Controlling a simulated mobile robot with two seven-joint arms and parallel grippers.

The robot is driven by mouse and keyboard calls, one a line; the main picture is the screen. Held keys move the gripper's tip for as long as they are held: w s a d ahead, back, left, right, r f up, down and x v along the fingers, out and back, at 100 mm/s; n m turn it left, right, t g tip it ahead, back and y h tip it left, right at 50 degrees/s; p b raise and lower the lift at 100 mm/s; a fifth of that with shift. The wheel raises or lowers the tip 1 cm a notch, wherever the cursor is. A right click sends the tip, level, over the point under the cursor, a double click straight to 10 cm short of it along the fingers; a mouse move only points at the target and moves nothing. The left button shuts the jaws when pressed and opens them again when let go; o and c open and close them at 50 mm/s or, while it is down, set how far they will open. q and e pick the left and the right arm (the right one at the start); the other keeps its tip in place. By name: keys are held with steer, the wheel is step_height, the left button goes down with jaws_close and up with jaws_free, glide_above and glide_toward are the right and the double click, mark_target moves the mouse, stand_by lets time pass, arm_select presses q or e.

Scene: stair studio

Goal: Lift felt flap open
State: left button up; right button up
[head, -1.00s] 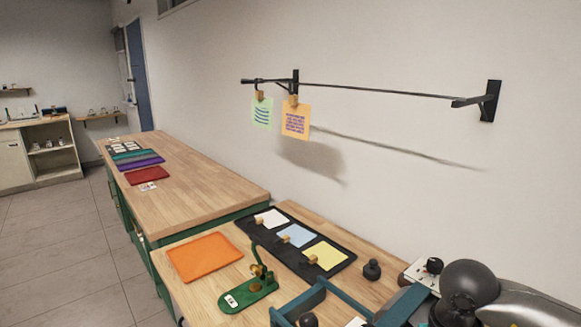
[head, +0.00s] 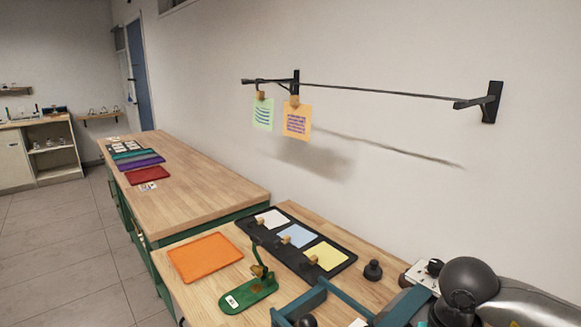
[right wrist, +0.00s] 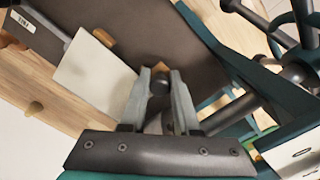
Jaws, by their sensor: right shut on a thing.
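In the right wrist view a wide dark grey-brown sheet (right wrist: 150,30), which looks like the felt flap, spans the top, with a small white label near its upper left corner. A tan bit shows just beyond the fingertips. I cannot tell how the held thing joins the sheet. In the head view only my right arm shows at the lower right; its fingers are hidden. My left gripper is not in view.
Teal bars (head: 320,299) of a frame stand near the right arm. A black mat (head: 283,256) holds white, blue and yellow cards. An orange tray (head: 205,257) and a green stand (head: 248,295) sit nearby. Two clipped cards hang from a wall rod (head: 380,92).

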steer(key=shift+w+d+r+p, duration=0.25)
steer(key=shift+d+r, duration=0.1)
steer(key=shift+r, duration=0.35)
steer(key=shift+w+d+r+p, duration=0.1)
steer(key=shift+w+d+r, duration=0.2)
steer(key=shift+r, duration=0.35)
steer(key=shift+w+d+r+p, duration=0.2)
steer(key=shift+d+r, duration=0.2)
steer(key=shift+r, duration=0.3)
steer(key=shift+o, duration=0.2)
steer(key=shift+w+d+r, duration=0.4)
steer(key=shift+d+r, duration=0.15)
steer(key=shift+r, duration=0.15)
steer(key=shift+w+d+r, duration=0.4)
steer(key=shift+d+r, duration=0.1)
steer(key=shift+r, duration=0.15)
steer(key=shift+w+d+r, duration=0.6)
steer(key=shift+w+d, duration=0.05)
steer(key=shift+d, duration=0.1)
steer(key=shift+w+d+r, duration=0.3)
steer(key=shift+w+d, duration=0.25)
steer(key=shift+d, duration=0.1)
steer(key=shift+w+d+r, duration=0.25)
steer(key=shift+w+d, duration=0.85)
steer(key=shift+d, duration=0.15)
steer(key=shift+c, duration=0.2)
steer(key=o, duration=0.7)
steer(key=shift+s, duration=0.1)
steer(key=o, duration=0.6)
steer(key=shift+a, duration=0.1)
